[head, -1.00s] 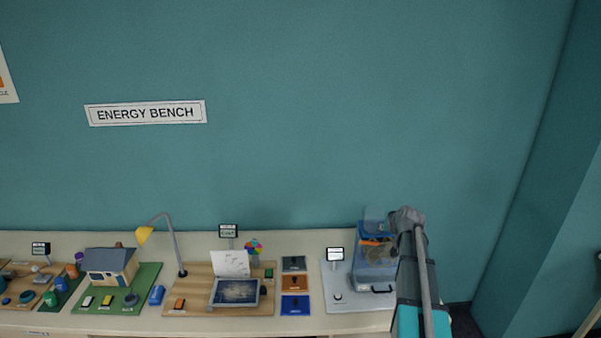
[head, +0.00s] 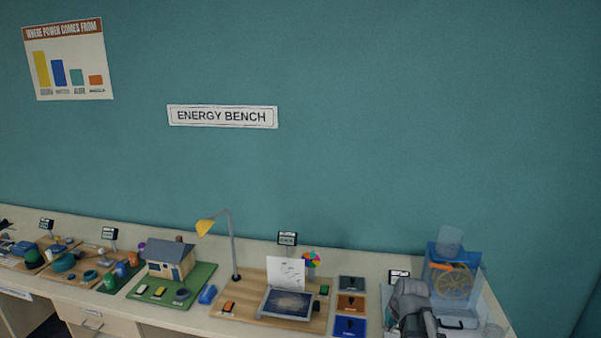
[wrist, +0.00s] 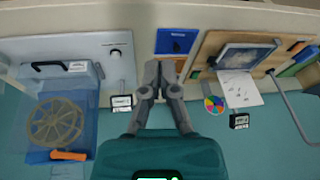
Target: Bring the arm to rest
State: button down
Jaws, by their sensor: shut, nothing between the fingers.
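My gripper (wrist: 161,72) shows in the wrist view, its two grey fingers together with nothing held. In the head view my grey arm (head: 411,304) stands low at the right and hides part of the grey board. The fingertips cannot be made out there.
A clear blue water-wheel box (head: 456,283) stands right of my arm. To the left are colored cards (head: 351,303), a wooden board with a tilted panel (head: 287,303), a yellow lamp (head: 206,227) and a model house (head: 170,259).

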jog(key=s+a+f+g+h+b, duration=0.1)
jog(key=s+a+f+g+b, duration=0.2)
jog(key=s+a+f+b, duration=0.3)
jog(key=s+a+f, duration=0.2)
jog(key=s, duration=0.3)
jog(key=shift+s+f+n, duration=0.15)
jog(key=shift+s+n, duration=0.05)
jog(key=shift+n, duration=0.1)
